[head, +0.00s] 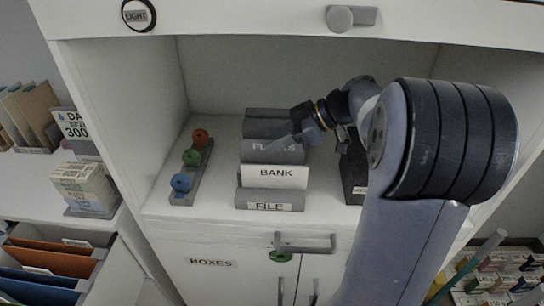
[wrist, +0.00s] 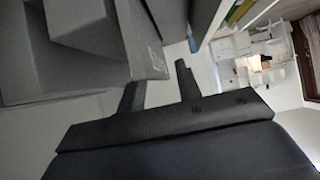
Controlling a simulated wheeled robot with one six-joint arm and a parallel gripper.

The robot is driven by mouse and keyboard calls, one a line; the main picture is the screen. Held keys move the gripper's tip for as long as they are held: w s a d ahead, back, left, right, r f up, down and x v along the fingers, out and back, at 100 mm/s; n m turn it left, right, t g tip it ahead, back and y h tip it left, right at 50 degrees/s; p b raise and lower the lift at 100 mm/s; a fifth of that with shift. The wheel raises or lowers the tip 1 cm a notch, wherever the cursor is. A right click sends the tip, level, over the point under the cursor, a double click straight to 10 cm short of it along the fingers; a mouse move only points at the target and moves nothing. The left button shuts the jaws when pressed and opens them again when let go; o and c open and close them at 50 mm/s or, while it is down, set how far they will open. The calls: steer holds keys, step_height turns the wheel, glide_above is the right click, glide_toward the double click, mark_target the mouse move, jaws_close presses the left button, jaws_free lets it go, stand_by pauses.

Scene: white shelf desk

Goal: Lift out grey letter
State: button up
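A grey stepped holder (head: 243,198) stands on the shelf in the head view, with front labels FILE and BANK. A white letter marked BANK (head: 275,183) is in it. Behind that, a grey face (head: 258,158) carries a label partly hidden by my gripper; I cannot tell whether it is the grey letter or a divider. My gripper (head: 296,140) is at the right side of this upper part. In the wrist view my gripper (wrist: 158,78) has its two dark fingers apart, with nothing seen between them. Grey blocks (wrist: 85,65) lie close to the left of the fingers.
A rail with orange, green and blue knobs (head: 190,158) stands left of the holder. A dark labelled object (head: 354,175) is right of it, partly behind my arm. Cubby walls enclose both sides. A cabinet handle (head: 305,246) is below the shelf.

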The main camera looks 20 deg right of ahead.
steer(key=shift+w+a+f, duration=0.15)
steer(key=shift+a+f, duration=0.25)
steer(key=shift+a, duration=0.2)
steer(key=shift+c, duration=0.4)
jaws_close()
